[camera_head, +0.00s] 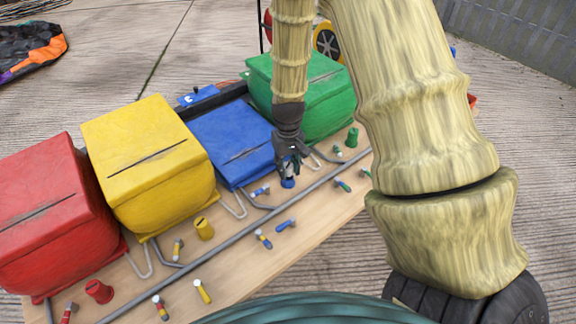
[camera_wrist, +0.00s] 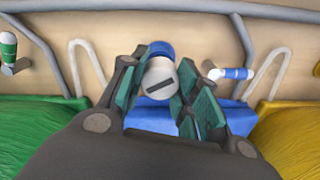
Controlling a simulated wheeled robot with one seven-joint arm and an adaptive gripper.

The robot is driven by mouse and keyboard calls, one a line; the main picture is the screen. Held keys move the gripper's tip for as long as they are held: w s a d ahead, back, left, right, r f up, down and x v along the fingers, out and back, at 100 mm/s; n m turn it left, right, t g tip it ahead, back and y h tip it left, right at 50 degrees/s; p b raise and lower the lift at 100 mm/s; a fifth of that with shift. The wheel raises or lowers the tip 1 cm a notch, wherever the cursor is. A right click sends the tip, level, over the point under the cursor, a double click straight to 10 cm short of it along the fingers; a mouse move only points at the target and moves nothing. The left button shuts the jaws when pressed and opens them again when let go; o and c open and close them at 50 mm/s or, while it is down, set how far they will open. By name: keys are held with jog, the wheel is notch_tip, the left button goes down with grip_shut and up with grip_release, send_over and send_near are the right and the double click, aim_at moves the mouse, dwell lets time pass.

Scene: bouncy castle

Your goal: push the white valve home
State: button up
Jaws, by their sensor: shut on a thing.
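My gripper (camera_head: 289,170) points down at the board in front of the blue box. In the wrist view my gripper (camera_wrist: 163,80) has its green-padded fingers on both sides of a round white valve (camera_wrist: 158,86) with a dark slot in its end, and is shut on it. A blue part (camera_wrist: 160,49) shows just beyond the white end. The blue part also shows under my fingertips in the head view (camera_head: 287,183). How far the valve sits in its seat, and whether it touches the board, I cannot tell.
Red (camera_head: 50,215), yellow (camera_head: 150,165), blue (camera_head: 232,142) and green (camera_head: 305,95) slotted boxes stand along the wooden board (camera_head: 235,275). A grey pipe (camera_head: 235,240) runs along it. Small coloured pegs, a yellow plug (camera_head: 204,228) and a red plug (camera_head: 99,291) stand around.

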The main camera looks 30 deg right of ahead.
jog(key=shift+f+p, duration=0.3)
jog(key=shift+f, duration=0.6)
dwell(1.1)
jog(key=o, duration=1)
notch_tip(320, 180, up, 12)
jog(key=shift+f, duration=0.1)
dwell(0.5)
